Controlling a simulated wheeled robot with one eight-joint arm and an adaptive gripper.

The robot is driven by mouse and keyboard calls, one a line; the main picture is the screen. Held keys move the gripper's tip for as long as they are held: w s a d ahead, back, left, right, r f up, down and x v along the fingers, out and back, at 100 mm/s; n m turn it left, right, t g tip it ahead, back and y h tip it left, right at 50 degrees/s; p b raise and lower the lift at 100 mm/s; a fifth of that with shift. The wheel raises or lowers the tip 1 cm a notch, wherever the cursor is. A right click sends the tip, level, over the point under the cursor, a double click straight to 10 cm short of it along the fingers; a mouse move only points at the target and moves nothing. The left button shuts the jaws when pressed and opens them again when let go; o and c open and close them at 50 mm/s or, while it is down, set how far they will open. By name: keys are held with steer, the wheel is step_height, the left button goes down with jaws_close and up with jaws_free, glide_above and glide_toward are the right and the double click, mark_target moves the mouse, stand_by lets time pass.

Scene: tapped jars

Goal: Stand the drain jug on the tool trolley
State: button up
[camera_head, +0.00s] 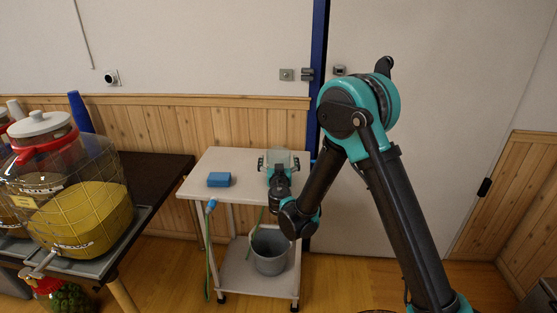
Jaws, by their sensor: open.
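A clear, pale container, seemingly the drain jug (287,156), is upright at the right rear of the white top of the tool trolley (238,163). My gripper (278,163) is at it, with dark fingers showing at its left and right sides. The fingers are open. My gripper and wrist hide the container's lower front, so I cannot tell whether the fingers touch it or see its base on the top.
A blue sponge (219,180) lies left on the trolley top. A grey bucket (270,251) stands on the lower shelf, and a green hose (209,260) hangs at the trolley's left. A large jar of yellow contents (85,213) stands on the dark table at left.

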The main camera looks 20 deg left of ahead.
steer(key=v, duration=0.7)
steer(key=shift+s, duration=0.25)
steer(key=shift+d, duration=0.1)
